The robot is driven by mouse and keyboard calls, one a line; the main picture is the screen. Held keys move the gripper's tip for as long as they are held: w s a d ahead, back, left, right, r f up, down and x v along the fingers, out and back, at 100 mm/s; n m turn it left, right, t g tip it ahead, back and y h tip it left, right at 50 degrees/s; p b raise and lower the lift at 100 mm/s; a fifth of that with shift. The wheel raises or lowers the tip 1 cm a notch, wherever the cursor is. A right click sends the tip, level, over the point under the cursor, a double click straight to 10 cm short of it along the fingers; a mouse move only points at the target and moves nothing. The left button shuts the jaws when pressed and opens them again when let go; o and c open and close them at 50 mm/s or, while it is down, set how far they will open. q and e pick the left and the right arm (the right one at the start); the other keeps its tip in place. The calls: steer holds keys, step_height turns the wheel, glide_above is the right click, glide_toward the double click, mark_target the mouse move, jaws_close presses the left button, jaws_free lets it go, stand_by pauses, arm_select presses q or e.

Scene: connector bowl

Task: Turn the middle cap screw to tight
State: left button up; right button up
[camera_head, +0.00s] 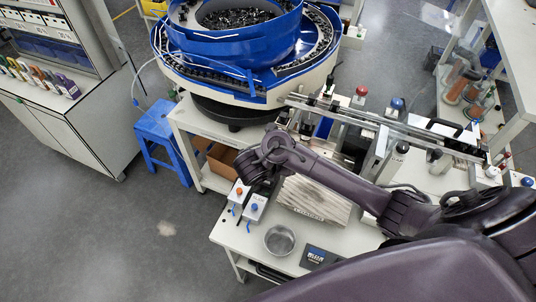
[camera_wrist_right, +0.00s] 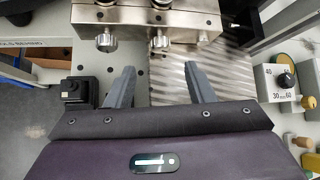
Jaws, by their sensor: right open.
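In the right wrist view, a metal block (camera_wrist_right: 140,17) spans the top of the picture with knurled cap screws on its near side. The middle cap screw (camera_wrist_right: 159,42) sticks out toward me, and the left cap screw (camera_wrist_right: 106,42) is beside it. A third cap screw on the right is not clear to see. My right gripper (camera_wrist_right: 160,85) is open and empty. Its fingers point at the block, with the middle screw roughly centred between them but beyond the tips, apart. In the head view my right arm hides the block and the gripper. My left gripper is not in view.
A ridged metal plate (camera_head: 315,198) lies on the white table, also below the block in the wrist view (camera_wrist_right: 170,82). A round metal dish (camera_head: 279,240) and two small button boxes (camera_head: 254,208) are nearby. A dial (camera_wrist_right: 280,78) stands at right. The blue bowl feeder (camera_head: 235,40) is behind.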

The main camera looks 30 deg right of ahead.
steer(key=b+x, duration=0.1)
steer(key=x, duration=0.4)
steer(key=shift+b, duration=0.4)
steer(key=shift+b+x, duration=0.45)
steer(key=shift+x, duration=0.75)
steer(key=shift+w+d+f, duration=0.1)
steer(key=shift+d+f, duration=0.05)
steer(key=shift+d, duration=0.2)
steer(key=c, duration=0.9)
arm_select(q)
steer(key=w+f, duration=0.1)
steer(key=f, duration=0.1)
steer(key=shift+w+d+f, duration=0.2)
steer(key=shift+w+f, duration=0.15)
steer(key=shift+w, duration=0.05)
arm_select(e)
steer(key=shift+f, duration=0.1)
steer(key=shift+c, duration=0.5)
